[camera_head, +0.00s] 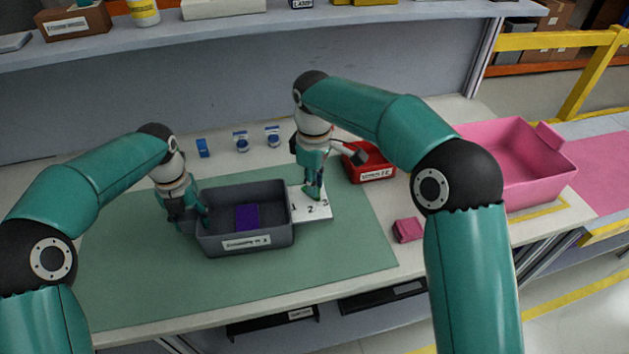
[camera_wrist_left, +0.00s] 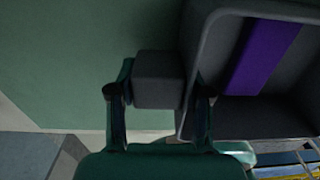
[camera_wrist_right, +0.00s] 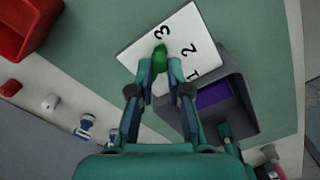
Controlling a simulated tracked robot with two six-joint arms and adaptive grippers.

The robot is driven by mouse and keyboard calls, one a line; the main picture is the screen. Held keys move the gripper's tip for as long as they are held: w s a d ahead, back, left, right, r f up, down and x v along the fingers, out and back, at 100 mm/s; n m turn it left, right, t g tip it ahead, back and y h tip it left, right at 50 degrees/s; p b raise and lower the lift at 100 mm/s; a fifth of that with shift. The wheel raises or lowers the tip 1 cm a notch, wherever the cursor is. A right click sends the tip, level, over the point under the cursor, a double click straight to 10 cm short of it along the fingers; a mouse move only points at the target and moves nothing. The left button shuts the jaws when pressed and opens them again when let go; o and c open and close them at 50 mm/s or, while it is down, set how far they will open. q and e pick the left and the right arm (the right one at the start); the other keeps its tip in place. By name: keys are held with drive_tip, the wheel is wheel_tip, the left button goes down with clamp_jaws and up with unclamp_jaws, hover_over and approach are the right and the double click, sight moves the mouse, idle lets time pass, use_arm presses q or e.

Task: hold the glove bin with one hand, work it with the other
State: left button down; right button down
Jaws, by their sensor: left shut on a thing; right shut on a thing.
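The dark grey glove bin (camera_head: 279,237) stands on the green mat with a label on its front wall and a purple block (camera_head: 247,217) inside. My left gripper (camera_head: 190,222) is at the bin's left side. In the left wrist view it is shut on the bin's grey side handle (camera_wrist_left: 158,78). A white plate (camera_head: 322,209) marked 1, 2, 3 adjoins the bin's right side. My right gripper (camera_head: 313,192) is above this plate. In the right wrist view it is shut on a small green knob (camera_wrist_right: 161,56) near the 3. The knob's base is partly hidden.
A red bin (camera_head: 371,173) stands behind and right of the plate. A large pink tub (camera_head: 520,175) is further right. Small blue items (camera_head: 203,148) stand behind the bin. The front of the mat is clear.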

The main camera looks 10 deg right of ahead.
drive_tip(key=m, duration=0.1)
drive_tip(key=a+m, duration=0.1)
drive_tip(key=m, duration=0.1)
drive_tip(key=shift+s+m, duration=0.2)
drive_tip(key=shift+m, duration=0.1)
drive_tip(key=shift+s+a+m, duration=0.1)
drive_tip(key=shift+a+m, duration=0.15)
drive_tip(key=shift+m, duration=0.45)
drive_tip(key=shift+a+m, duration=0.25)
drive_tip(key=shift+m, duration=0.45)
drive_tip(key=shift+a, duration=0.1)
drive_tip(key=c, duration=1.1)
unclamp_jaws()
drive_tip(key=shift+r, duration=0.6)
wheel_tip(320, 180, up, 11)
drive_tip(key=shift+f, duration=0.15)
